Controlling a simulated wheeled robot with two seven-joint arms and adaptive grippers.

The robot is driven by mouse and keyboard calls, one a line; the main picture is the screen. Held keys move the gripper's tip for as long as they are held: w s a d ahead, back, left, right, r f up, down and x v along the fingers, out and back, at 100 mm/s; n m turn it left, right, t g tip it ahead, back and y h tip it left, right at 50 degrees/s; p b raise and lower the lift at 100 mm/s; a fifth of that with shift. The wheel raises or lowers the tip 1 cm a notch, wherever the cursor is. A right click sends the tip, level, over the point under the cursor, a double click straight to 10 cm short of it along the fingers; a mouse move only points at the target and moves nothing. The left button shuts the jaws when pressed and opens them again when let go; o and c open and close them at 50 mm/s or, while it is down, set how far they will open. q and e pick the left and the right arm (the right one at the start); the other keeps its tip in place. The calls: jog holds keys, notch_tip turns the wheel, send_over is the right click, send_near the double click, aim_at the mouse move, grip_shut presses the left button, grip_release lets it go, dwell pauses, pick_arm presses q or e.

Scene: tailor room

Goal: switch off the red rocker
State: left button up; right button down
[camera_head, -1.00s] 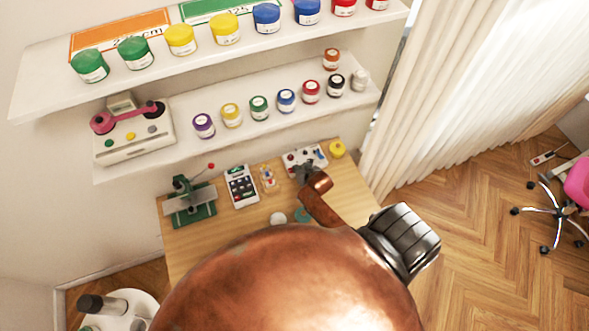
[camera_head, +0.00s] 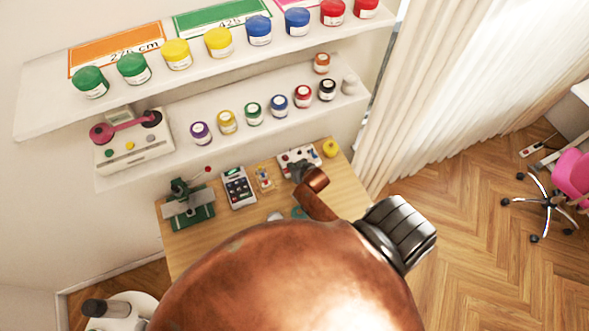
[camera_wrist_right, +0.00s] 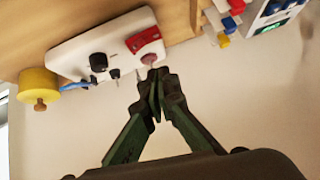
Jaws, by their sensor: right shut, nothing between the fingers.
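A white switch panel (camera_head: 285,162) lies near the right back of the wooden table; it also shows in the right wrist view (camera_wrist_right: 72,55). There it carries a red rocker (camera_wrist_right: 143,39) in a red block, a black knob (camera_wrist_right: 98,62) and other small controls. A small pinkish round part (camera_wrist_right: 148,59) sits just beside the rocker, partly behind the fingertips. My right gripper (camera_wrist_right: 154,78) is shut and empty, its tips close to this part and the rocker. Contact cannot be told. In the head view the right gripper (camera_head: 299,172) covers part of the panel. My left gripper is not in view.
A yellow round object (camera_head: 330,148) stands right of the panel. A small block set (camera_head: 264,178), a keypad device (camera_head: 239,188) and a green machine (camera_head: 188,204) stand to its left. Shelves with jars hang above; a curtain (camera_head: 440,100) is at right.

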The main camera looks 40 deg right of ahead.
jog(key=a+v, duration=0.1)
jog(key=v, duration=0.6)
jog(key=shift+a+b, duration=0.25)
jog(key=shift+b, duration=0.15)
